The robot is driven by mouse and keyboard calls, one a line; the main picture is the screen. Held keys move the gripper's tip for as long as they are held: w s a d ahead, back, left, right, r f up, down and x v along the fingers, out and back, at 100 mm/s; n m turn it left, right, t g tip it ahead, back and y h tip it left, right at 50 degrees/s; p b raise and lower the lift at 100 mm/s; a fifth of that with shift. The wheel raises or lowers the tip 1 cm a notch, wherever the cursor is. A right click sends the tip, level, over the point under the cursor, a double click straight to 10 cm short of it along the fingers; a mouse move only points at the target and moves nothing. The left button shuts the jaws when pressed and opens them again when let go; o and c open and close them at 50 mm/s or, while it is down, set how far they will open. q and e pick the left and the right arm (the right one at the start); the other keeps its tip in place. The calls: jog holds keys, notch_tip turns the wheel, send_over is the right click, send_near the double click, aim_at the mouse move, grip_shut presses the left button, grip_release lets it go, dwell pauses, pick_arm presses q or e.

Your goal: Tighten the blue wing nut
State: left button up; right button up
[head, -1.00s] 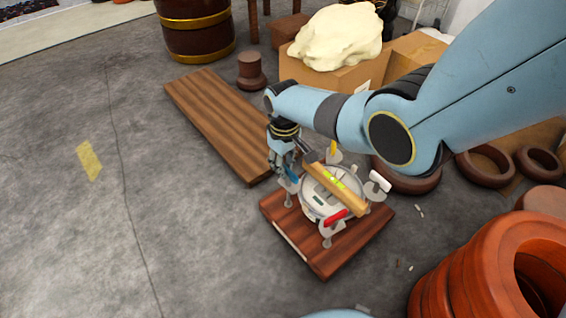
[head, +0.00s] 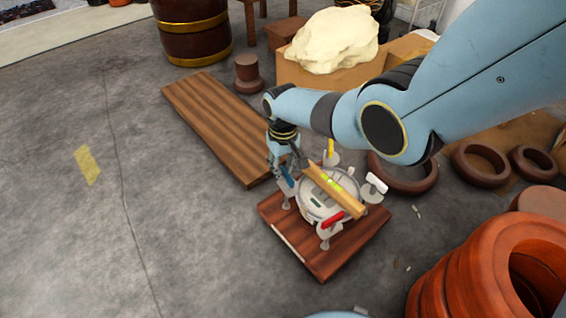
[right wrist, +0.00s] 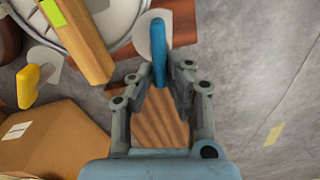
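The blue wing nut (head: 288,177) stands at the far-left corner of a round metal frame (head: 312,212) on a dark red wooden board (head: 320,263). My right gripper (head: 285,174) points down at it. In the right wrist view the blue wing (right wrist: 158,52) stands between the fingertips (right wrist: 161,74), which are drawn together on its two sides. Part of the nut is hidden by the fingers. A wooden bar with a green level vial (head: 334,190) lies across the frame. Yellow (head: 331,147), white (head: 377,183) and red (head: 332,219) wing nuts stand at the other corners. My left gripper is not in view.
A long plank (head: 215,125) lies behind and left of the board. Clay rings (head: 483,165) lie to the right, and orange clay pots (head: 455,280) stand at the front right. A cardboard box (head: 322,78) bears a pale clay lump.

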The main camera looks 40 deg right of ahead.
aim_at(283, 168)
jog(key=o, duration=0.4)
notch_tip(283, 168, up, 12)
dwell(0.6)
dwell(0.4)
